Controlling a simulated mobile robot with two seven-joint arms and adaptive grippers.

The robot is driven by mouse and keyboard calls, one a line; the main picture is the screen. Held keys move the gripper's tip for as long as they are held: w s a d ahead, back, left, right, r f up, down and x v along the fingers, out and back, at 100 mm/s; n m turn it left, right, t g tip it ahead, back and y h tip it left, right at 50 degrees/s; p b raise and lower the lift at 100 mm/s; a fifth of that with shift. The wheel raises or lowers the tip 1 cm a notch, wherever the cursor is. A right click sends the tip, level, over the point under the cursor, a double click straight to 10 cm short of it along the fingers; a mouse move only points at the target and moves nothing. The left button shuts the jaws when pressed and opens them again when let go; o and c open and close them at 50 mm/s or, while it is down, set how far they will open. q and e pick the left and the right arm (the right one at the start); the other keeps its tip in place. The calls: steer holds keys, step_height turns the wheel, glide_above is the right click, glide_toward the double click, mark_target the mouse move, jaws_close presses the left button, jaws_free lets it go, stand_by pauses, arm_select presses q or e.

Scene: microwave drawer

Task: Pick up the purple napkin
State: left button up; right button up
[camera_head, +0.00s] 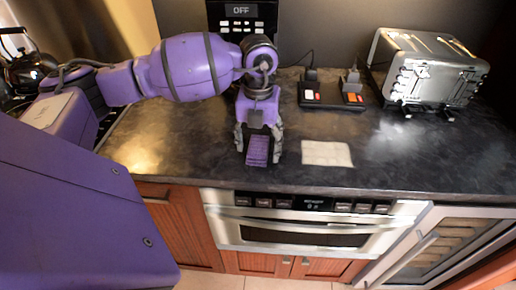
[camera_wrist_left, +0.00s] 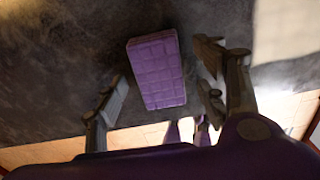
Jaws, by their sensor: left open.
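The purple napkin (camera_head: 257,150) is a small folded rectangle with a grid pattern, lying on the dark countertop near its front edge. In the left wrist view the napkin (camera_wrist_left: 157,70) shows between and beyond the fingers. My left gripper (camera_head: 259,155) points down over it with one finger on each side. Its fingers (camera_wrist_left: 160,100) are spread, with visible gaps to the napkin in the wrist view. I cannot tell how high the fingertips are above the counter. My right gripper is not in view.
A white folded napkin (camera_head: 327,153) lies just right of the purple one. A toaster (camera_head: 428,70) stands at the back right, beside a black block with small items (camera_head: 332,95). A kettle (camera_head: 25,65) is at far left. A built-in drawer oven (camera_head: 310,228) sits below the counter edge.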

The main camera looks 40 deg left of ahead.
mark_target(259, 145)
arm_select(q)
steer(key=shift+f, duration=0.15)
steer(key=c, duration=1.1)
steer(key=shift+c, duration=0.2)
steer(key=shift+w+r, duration=0.1)
steer(key=shift+r, duration=0.4)
step_height(259, 145, up, 2)
steer(key=shift+r, duration=0.15)
steer(key=s+d+r, duration=0.2)
steer(key=r, duration=0.1)
steer(key=s+d+r, duration=0.1)
steer(key=r, duration=0.1)
steer(key=shift+s+r, duration=0.2)
steer(key=shift+s, duration=0.05)
steer(key=s+d+r, duration=0.4)
steer(key=s+d, duration=0.2)
steer(key=s, duration=0.1)
steer(key=shift+s+r, duration=0.15)
